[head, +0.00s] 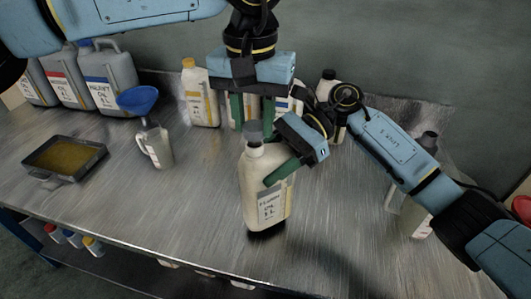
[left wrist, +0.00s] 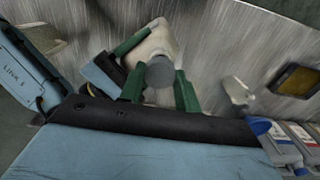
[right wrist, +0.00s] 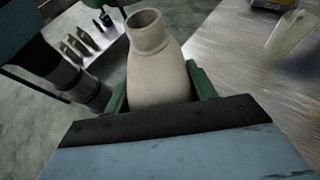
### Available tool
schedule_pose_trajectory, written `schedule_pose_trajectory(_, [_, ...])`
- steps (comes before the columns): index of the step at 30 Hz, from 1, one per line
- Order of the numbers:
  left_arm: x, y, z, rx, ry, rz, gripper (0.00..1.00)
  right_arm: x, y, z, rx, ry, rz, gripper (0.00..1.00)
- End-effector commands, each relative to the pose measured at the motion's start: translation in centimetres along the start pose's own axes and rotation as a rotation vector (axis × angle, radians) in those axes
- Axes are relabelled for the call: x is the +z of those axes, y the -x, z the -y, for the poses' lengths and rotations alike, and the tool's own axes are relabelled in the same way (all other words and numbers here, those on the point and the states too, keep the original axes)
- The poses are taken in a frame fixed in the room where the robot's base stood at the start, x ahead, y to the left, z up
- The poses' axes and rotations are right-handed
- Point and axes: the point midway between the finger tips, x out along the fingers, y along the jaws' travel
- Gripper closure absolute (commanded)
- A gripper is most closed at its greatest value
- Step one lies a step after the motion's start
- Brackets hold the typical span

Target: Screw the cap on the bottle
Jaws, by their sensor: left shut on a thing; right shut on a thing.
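The cream bottle (head: 268,195) with an "oil" label stands upright on the metal table. My right gripper (head: 278,174) is shut around its body; in the right wrist view the bottle (right wrist: 155,75) sits between the green fingers. Its neck (right wrist: 147,28) shows there open, with no cap on it. My left gripper (head: 254,122) points down above the bottle, shut on the grey cap (head: 254,132). The cap (left wrist: 160,72) also shows between the fingers in the left wrist view. In the head view the cap lines up over the neck; any gap is hard to judge.
A measuring jug (head: 157,147) with a blue funnel (head: 138,99) and a tray of oil (head: 66,158) stand at left. Grey canisters (head: 108,80) and a white bottle (head: 198,95) stand at the back. Another container (head: 415,207) is partly hidden behind my right arm. The front table is clear.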

Motion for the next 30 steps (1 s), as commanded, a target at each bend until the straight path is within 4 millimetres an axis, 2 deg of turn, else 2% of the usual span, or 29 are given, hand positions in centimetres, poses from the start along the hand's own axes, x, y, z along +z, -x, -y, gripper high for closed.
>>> schedule_pose_trajectory(13, [0.0, 0.0, 0.0, -0.001, 0.001, 0.0, 0.88, 0.2, 0.1, 0.0, -0.001, 0.003, 0.003, 1.0])
schedule_pose_trajectory(24, [0.0, -1.8, 0.0, -0.001, 0.001, 0.0, 0.88, 0.2, 0.1, 0.0, -0.001, 0.003, 0.003, 1.0])
schedule_pose_trajectory(30, [0.0, -1.8, 0.0, -0.002, 0.001, -0.001, 0.88, 0.2, 0.1, 0.0, -0.001, 0.003, 0.003, 1.0])
